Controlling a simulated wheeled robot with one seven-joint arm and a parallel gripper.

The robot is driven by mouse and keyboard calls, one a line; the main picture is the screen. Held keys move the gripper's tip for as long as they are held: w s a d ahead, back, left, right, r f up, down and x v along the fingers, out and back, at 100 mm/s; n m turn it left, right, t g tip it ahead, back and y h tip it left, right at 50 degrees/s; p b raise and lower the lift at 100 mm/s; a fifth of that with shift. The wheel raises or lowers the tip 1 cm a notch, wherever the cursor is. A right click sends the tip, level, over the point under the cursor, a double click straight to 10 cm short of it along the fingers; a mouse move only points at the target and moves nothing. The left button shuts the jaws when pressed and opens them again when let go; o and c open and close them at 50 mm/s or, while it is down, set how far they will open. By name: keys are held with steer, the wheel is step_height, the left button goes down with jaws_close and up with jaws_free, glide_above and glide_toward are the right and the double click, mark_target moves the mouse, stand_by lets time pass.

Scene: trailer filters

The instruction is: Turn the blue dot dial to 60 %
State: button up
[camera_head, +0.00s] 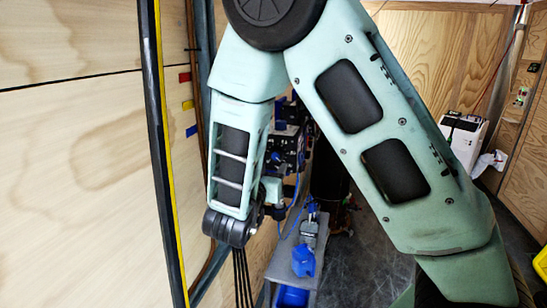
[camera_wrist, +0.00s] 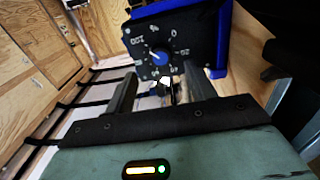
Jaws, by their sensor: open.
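The dial (camera_wrist: 160,58) is a round knob with a blue face on a dark panel (camera_wrist: 195,27) with white percent markings around it, in the wrist view. A pale mark shows on the knob's upper-left side; the exact value it points to is too small to read surely. My gripper (camera_wrist: 164,82) is open, with one dark finger to the lower left and one to the lower right of the dial. The fingers look apart from the knob, and nothing is between them. In the head view my arm hides the dial and most of the gripper.
A blue frame (camera_wrist: 221,40) edges the panel on the right. In the head view, a plywood wall (camera_head: 80,150) with dark pipes is on the left. A grey bench (camera_head: 283,262) with blue items stands below my arm. Floor shows at the centre bottom.

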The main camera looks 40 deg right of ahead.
mark_target(276, 157)
steer(key=shift+p+x, duration=0.35)
steer(key=shift+x, duration=2.4)
steer(key=c, duration=1)
